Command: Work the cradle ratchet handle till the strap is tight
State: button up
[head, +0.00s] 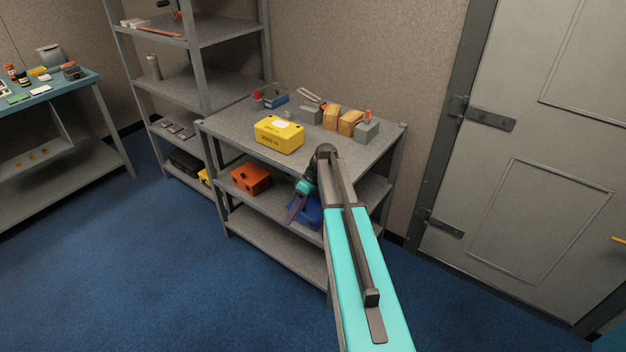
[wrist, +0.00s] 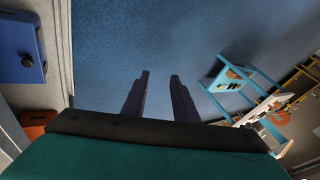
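On the grey shelf unit's top (head: 232,123), a small pale lever-like piece (head: 309,96) rises by a grey block (head: 311,115) at the back. It may be the cradle ratchet handle, but it is too small to tell; I cannot make out a strap. My gripper (head: 296,208) hangs in front of the unit, below its top and apart from these things. In the wrist view my gripper (wrist: 160,76) points at the blue floor, its two dark fingers apart with nothing between them.
A yellow case (head: 279,135) stands on the top's front, with orange blocks (head: 350,122) behind it to the right. Orange (head: 251,178) and blue (head: 307,212) cases sit on the shelf below. A grey door (head: 530,150) is at right. The floor at left is clear.

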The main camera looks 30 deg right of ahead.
jog(key=s+a+f+g+h+b, duration=0.1)
jog(key=s+a+f+g, duration=0.1)
jog(key=s+a+f, duration=0.8)
jog(key=s+a+f+g+b, duration=0.2)
jog(key=s+a+f, duration=0.6)
jog(key=f, duration=0.4)
jog(key=s+f+m+g+h, duration=0.1)
jog(key=s+f, duration=0.4)
jog(key=s, duration=0.6)
jog(key=s+f+m+h+b, duration=0.1)
jog(key=s+f+m+h, duration=0.3)
jog(key=s, duration=0.7)
jog(key=shift+a+f+m+g, duration=0.4)
jog(key=shift+f+m, duration=0.15)
jog(key=shift+m, duration=0.35)
